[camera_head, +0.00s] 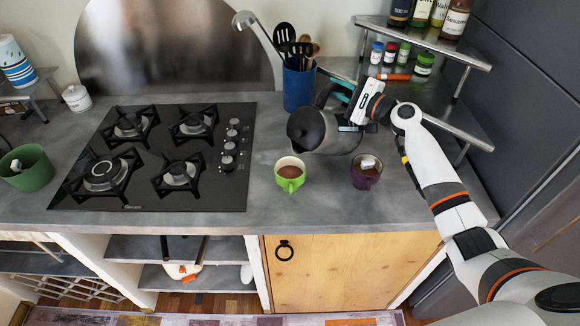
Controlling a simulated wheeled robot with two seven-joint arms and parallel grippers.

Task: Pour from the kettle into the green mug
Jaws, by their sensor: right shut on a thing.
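The dark grey kettle (325,131) is held above the counter, tipped toward the left, behind and above the mugs. My right gripper (350,122) is shut on the kettle at its right side; the exact grip is partly hidden by the gripper. The green mug (290,179) stands upright on the counter, below and left of the kettle, with brown liquid in it. No stream of liquid can be made out between kettle and mug. My left gripper is not in view.
A purple mug (366,176) with something pale in it stands right of the green mug. A gas hob (215,184) lies to the left. A blue utensil holder (298,90) stands behind the kettle. A metal shelf (440,44) with bottles and jars is at the back right.

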